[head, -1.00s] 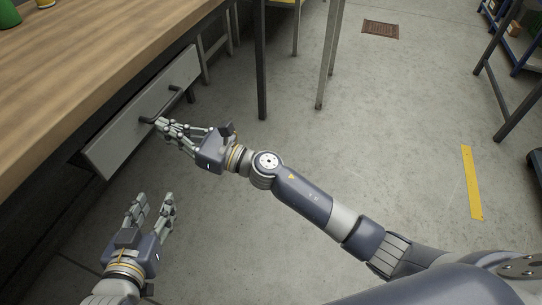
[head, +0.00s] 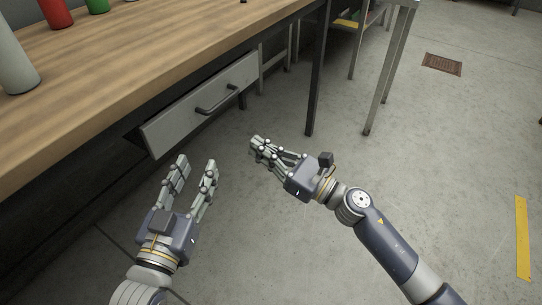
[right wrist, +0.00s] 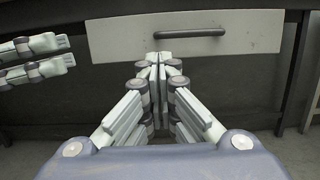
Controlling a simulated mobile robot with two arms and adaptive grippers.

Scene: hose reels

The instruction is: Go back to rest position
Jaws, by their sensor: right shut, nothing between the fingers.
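My left gripper (head: 196,165) is open and empty, at the lower left of the head view, in front of the drawer. Its fingers also show at the left edge of the right wrist view (right wrist: 38,60). My right gripper (head: 256,145) is shut and empty, over the floor to the right of the left one. In the right wrist view its closed fingertips (right wrist: 159,60) point toward the drawer, just below its handle in the picture, apart from it.
A grey drawer front (head: 175,125) with a dark handle (head: 217,98) sits under the wooden workbench (head: 190,55), which carries bottles (head: 14,55). Metal table legs (head: 317,80) stand further back. The concrete floor (head: 440,150) at right is open.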

